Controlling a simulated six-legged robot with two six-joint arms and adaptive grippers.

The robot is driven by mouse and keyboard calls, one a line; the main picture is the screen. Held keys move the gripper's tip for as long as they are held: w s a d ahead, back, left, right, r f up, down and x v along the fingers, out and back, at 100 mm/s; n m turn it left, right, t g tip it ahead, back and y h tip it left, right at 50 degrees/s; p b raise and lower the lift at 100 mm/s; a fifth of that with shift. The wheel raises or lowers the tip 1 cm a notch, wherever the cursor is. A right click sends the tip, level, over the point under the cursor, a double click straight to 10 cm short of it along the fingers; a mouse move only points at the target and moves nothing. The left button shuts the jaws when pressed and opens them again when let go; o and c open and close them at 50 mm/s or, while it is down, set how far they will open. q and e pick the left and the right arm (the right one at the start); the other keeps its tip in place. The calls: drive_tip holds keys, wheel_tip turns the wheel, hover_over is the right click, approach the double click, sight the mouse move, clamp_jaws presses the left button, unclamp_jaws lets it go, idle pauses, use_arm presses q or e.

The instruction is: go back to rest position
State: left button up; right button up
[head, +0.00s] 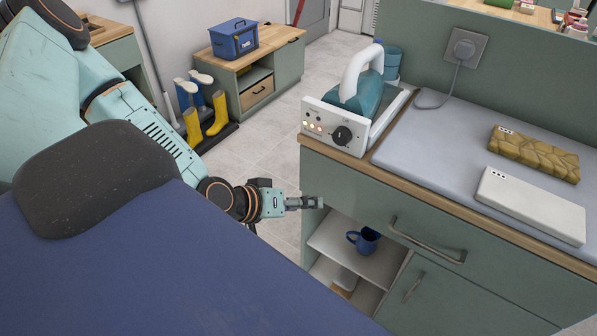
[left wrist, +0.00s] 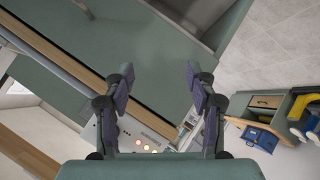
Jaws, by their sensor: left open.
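My left gripper (head: 305,202) is at the end of the arm that comes in from the left in the head view. It is in front of the left side of the green cabinet (head: 342,190), below the level of the countertop. In the left wrist view my left gripper (left wrist: 160,90) has its two dark fingers spread wide apart, with nothing between them. The cabinet's green panel (left wrist: 150,50) shows beyond the fingers. I cannot tell the exact gap to the cabinet. My right gripper is in neither view.
A steam iron (head: 365,92) on its base stands at the counter's left end. A grey ironing pad (head: 440,150) bears two phone-like objects. A blue mug (head: 366,240) stands on the open shelf. Boots (head: 217,115) and a blue box (head: 234,38) are further back. The floor between is clear.

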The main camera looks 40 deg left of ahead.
use_arm(q)
drive_tip(key=s+d+f+m+g+y+b, duration=0.1)
drive_tip(key=s+f+g, duration=0.4)
drive_tip(key=s, duration=0.5)
drive_tip(key=s+d+f+m+g+y+b, duration=0.1)
drive_tip(key=s+d+f+m+g, duration=0.3)
drive_tip(key=s+f, duration=0.5)
drive_tip(key=shift+s+d+g+y+b, duration=0.3)
drive_tip(key=shift+s+d+g+y, duration=0.3)
drive_tip(key=shift+s+g, duration=0.1)
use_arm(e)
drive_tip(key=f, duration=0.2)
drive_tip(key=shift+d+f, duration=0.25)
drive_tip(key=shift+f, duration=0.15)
use_arm(q)
drive_tip(key=shift+f, duration=0.1)
